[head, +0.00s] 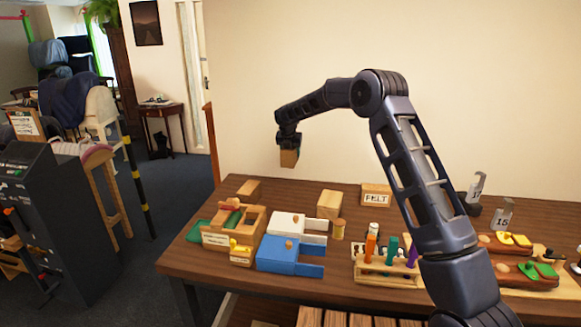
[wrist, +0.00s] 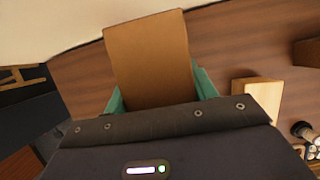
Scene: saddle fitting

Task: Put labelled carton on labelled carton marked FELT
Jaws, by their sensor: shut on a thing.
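My gripper (head: 288,145) is raised above the back of the table and shut on a brown carton (head: 289,158). In the wrist view the held carton (wrist: 147,58) stands out between the teal fingers of my gripper (wrist: 160,90). No label shows on the faces of the held carton in view. The carton marked FELT (head: 376,196) sits at the back of the table, to the right of and below my gripper, its label facing front.
A plain wooden block (head: 329,204) stands left of the FELT carton, with another block (head: 248,188) at the back left. Blue (head: 290,254) and white (head: 297,228) boxes, a peg rack (head: 386,270) and numbered holders (head: 502,215) crowd the table (head: 336,285). The air around the held carton is clear.

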